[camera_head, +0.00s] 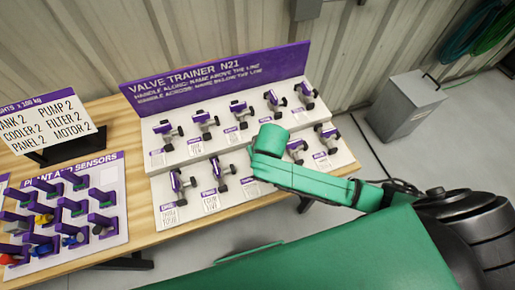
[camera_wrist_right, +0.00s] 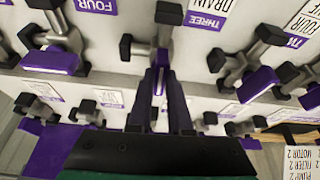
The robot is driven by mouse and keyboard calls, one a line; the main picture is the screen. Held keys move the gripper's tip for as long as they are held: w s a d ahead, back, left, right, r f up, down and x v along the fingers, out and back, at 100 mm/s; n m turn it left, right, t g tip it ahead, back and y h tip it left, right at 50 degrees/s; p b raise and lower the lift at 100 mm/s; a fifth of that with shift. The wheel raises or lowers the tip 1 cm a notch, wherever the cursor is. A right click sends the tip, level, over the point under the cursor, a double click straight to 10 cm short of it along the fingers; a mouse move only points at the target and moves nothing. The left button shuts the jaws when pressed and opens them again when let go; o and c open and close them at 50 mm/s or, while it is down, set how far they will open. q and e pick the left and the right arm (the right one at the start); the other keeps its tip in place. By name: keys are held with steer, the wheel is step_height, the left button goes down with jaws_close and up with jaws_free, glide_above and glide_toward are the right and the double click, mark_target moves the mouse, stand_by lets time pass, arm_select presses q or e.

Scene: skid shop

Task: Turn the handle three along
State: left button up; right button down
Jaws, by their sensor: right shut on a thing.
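The valve trainer board (camera_head: 222,72) carries two stepped rows of small grey valves with purple handles. In the head view my green right arm lies over the middle of the front row, hiding my right gripper and the valve under it. In the right wrist view my right gripper (camera_wrist_right: 160,95) is shut on a purple handle (camera_wrist_right: 159,80). The held valve has black end caps (camera_wrist_right: 169,13). A label reading THREE (camera_wrist_right: 207,20), with DRAIN close by, is beside it, upside down. I cannot tell how the held handle lies against its pipe. My left gripper is not in view.
Neighbouring valves stand close on both sides, one with a purple handle (camera_wrist_right: 50,60) at left and another (camera_wrist_right: 257,84) at right. A plant and sensors board (camera_head: 112,185) and a weights sign (camera_head: 45,125) stand left. A grey box (camera_head: 405,108) stands on the floor right.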

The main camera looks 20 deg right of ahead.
steer(key=shift+m, duration=0.4)
steer(key=shift+p, duration=0.3)
steer(key=c, duration=0.8)
jaws_free()
steer(key=shift+c, duration=0.2)
steer(key=v, duration=1.4)
steer(key=shift+s+a+r, duration=0.2)
steer(key=shift+a+r, duration=0.05)
